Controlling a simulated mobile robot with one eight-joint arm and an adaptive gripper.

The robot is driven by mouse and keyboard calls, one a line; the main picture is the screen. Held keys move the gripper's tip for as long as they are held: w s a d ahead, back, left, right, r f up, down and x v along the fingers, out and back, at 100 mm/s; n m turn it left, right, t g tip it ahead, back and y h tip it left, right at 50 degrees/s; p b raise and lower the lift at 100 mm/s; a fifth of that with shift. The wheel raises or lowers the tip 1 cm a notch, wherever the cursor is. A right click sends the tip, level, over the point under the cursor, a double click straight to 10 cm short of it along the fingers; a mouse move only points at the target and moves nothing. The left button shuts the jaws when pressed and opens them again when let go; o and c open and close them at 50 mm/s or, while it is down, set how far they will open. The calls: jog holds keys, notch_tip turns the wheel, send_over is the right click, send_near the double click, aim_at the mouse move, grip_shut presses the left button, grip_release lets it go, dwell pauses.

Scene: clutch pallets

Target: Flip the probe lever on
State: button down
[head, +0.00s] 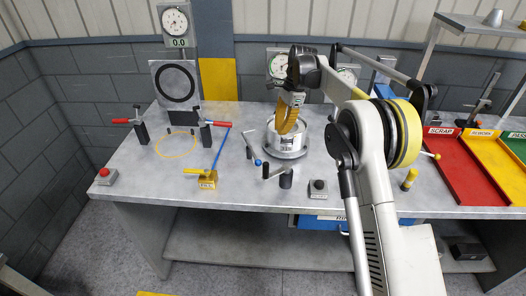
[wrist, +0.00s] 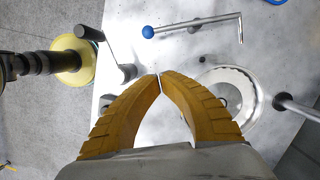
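A grey lever rod with a blue ball knob (head: 257,162) stands on the bench left of a round metal fixture (head: 284,153). It also shows at the top of the wrist view (wrist: 147,32). No readable label marks it as the probe lever. A black-handled crank (head: 275,172) stands in front of the fixture and shows at the upper left of the wrist view (wrist: 110,50). My gripper (head: 284,133) is above the fixture. In the wrist view its yellow fingers (wrist: 160,75) meet at the tips with nothing between them, apart from both levers.
A yellow-based lever (head: 208,180) and red-handled clamps (head: 135,122) are to the left. A red button (head: 105,176) and a black button box (head: 318,187) sit near the front edge. Red scrap (head: 465,175) and yellow (head: 490,155) trays lie right.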

jog(key=shift+s, duration=0.15)
jog(key=b+x, duration=0.2)
jog(key=x, duration=0.7)
jog(key=shift+f+b, duration=0.3)
jog(key=shift+f, duration=0.05)
jog(key=a, duration=0.1)
jog(key=s+a, duration=0.1)
jog(key=a, duration=0.1)
jog(key=shift+s+f+b, duration=0.15)
jog(key=shift+f+b, duration=0.25)
jog(key=shift+s+a, duration=0.1)
jog(key=shift+a, duration=0.25)
